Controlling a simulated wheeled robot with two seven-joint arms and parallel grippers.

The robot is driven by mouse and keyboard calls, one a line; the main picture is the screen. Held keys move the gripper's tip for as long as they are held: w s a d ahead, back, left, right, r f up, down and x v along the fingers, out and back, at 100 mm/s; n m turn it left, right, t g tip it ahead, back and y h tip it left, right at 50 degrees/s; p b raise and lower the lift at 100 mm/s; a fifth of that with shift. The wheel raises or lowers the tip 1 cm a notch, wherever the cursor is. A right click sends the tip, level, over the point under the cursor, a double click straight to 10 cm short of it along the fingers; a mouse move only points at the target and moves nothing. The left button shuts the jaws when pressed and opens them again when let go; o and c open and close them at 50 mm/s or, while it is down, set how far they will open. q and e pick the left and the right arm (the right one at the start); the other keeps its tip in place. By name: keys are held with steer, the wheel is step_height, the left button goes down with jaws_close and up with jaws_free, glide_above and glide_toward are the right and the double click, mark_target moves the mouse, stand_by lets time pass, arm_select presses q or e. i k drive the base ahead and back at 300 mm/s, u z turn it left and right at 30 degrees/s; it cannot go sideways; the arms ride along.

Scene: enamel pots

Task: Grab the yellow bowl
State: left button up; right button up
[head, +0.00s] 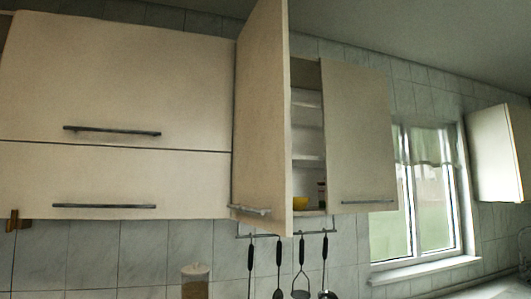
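The yellow bowl (300,202) is small in the head view. It sits on the bottom shelf of the wall cabinet, in the opening between the two doors. The open cabinet door (262,120) stands out toward me on its left and may hide part of the bowl. A small dark item (321,195) stands just right of the bowl, beside the closed door. Neither of my grippers shows in this view.
The closed right door (357,135) borders the opening. Wide closed cabinet fronts (120,80) fill the left. Utensils (302,268) hang from a rail below. A lidded jar (195,281) stands at the bottom. A window (420,195) is at right.

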mark_target(298, 204)
steer(key=k, duration=0.65)
steer(key=z, duration=0.6)
steer(key=i, duration=1.2)
steer(key=u, duration=0.6)
